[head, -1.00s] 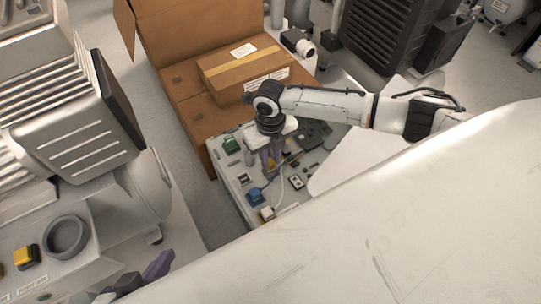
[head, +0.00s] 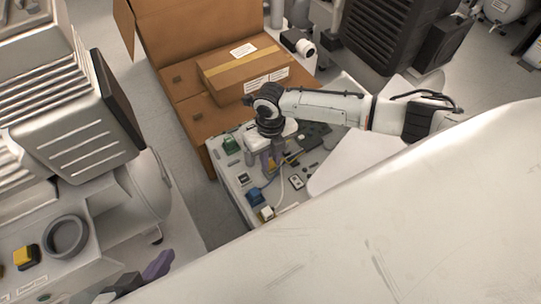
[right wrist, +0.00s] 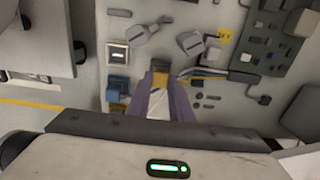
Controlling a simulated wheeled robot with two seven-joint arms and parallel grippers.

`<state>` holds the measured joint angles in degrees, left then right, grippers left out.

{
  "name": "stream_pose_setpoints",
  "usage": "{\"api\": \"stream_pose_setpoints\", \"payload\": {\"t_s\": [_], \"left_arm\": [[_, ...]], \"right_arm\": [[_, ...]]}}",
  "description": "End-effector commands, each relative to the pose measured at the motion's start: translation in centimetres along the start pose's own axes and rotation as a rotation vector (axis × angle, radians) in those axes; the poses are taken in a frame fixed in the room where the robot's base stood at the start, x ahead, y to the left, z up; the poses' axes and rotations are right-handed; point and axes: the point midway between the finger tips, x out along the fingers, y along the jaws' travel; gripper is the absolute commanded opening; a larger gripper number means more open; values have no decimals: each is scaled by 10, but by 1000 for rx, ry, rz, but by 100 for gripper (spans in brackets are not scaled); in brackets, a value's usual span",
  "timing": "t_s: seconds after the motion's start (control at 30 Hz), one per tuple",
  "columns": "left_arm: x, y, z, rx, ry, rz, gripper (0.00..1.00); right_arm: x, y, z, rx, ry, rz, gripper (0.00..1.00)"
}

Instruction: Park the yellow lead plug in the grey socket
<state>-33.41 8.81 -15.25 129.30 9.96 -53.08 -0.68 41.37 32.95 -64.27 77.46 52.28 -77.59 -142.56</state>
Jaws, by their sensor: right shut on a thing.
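My right gripper (head: 268,160) points down over the panel, with its purple fingers shut on the yellow lead plug (right wrist: 160,79). In the right wrist view, my right gripper (right wrist: 160,88) has the plug's yellow body between its fingertips, and the fingers hide part of it. Whether the plug touches the panel is unclear.
A blue block (right wrist: 118,88) stands just left of the plug on the panel (head: 228,170). A green block (head: 231,145) and a pale connector with a cable (head: 267,213) are also there. Dark cables run right of my fingers. Cardboard boxes (head: 240,75) stand behind.

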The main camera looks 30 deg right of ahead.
Motion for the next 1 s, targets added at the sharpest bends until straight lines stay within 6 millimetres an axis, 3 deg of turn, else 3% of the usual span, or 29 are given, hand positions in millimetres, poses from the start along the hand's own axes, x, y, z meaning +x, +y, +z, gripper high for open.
{"api": "stream_pose_setpoints", "payload": {"t_s": [1.0], "left_arm": [[1,-1,2,0,-1,-1,0]], "right_arm": [[13,1,0,0,0,0,0]]}}
